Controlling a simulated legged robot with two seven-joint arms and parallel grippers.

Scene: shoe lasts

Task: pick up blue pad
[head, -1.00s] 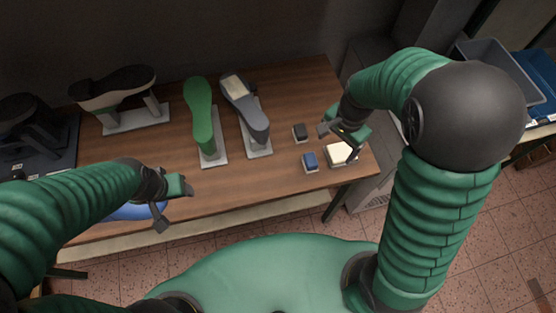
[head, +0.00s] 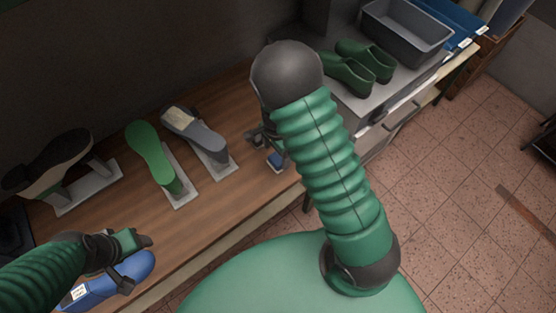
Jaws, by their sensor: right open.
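The blue pad (head: 277,161) is small and sits near the right end of the wooden table, partly covered by my right arm. My right gripper (head: 262,140) is open, just beyond and to the left of the blue pad. The forearm hides part of this gripper, and I cannot tell whether it touches the pad.
A green shoe last (head: 150,152), a grey one (head: 193,130) and a black-soled shoe (head: 50,162) stand on light stands along the wooden table (head: 240,205). Green shoes (head: 365,62) and a grey bin (head: 407,32) are on the grey cabinet at right.

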